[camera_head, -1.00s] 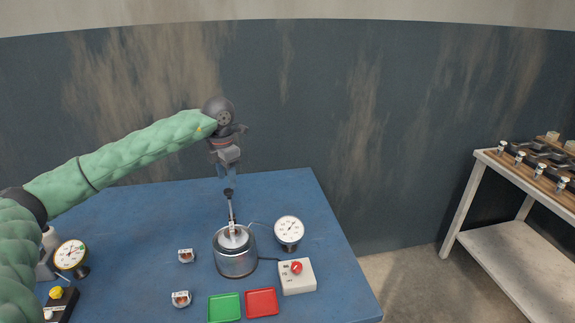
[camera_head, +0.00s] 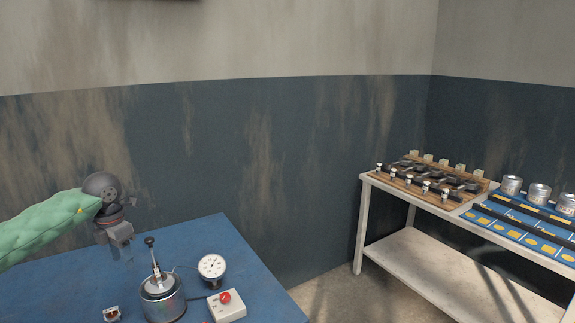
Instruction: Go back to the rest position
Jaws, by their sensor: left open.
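My left gripper (camera_head: 122,250) hangs at the end of my green-sleeved arm at the left, pointing down above the blue table (camera_head: 215,245). It is open, and nothing shows between its fingers. It is to the left of the metal cylinder device (camera_head: 162,300) with its upright black-knobbed lever (camera_head: 151,252), apart from it. My right gripper is not in view.
A dial gauge (camera_head: 212,268) and a white box with a red knob (camera_head: 227,304) stand beside the cylinder. A small metal part (camera_head: 111,314) lies at the bottom edge. At the right, a white bench (camera_head: 410,245) carries a wooden rack (camera_head: 470,195) and metal cans (camera_head: 539,193). Floor shows between table and bench.

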